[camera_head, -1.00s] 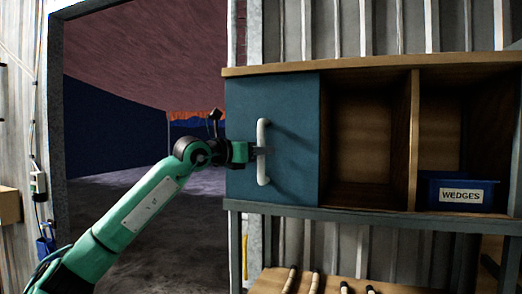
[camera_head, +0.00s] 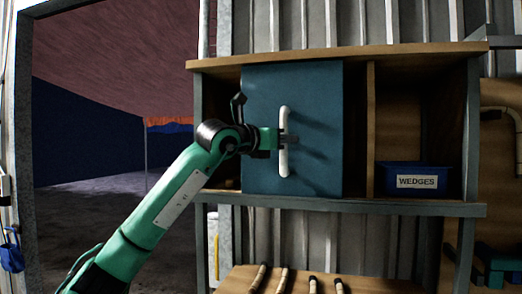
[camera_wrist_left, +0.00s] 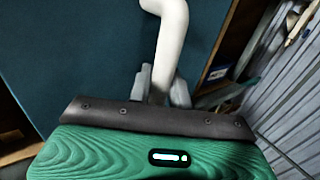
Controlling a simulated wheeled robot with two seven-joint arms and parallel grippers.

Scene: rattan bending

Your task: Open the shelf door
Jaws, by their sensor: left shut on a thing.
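The shelf door (camera_head: 322,125) is a blue-teal panel on the wooden shelf (camera_head: 330,57). It stands in the left-middle part of the shelf front, with a gap open at its left. A white vertical handle (camera_head: 283,112) is on the door. My left gripper (camera_head: 287,140) is shut on the handle at mid height. In the left wrist view the fingers (camera_wrist_left: 162,85) close around the white handle (camera_wrist_left: 168,35), with the door (camera_wrist_left: 80,50) behind. My right gripper is not in view.
A blue bin labelled WEDGES (camera_head: 417,181) sits in the right compartment. Several rattan poles (camera_head: 285,279) lie on a wooden surface below the shelf. A metal-framed doorway opens at the left. A curved wooden piece (camera_head: 500,92) is at the far right.

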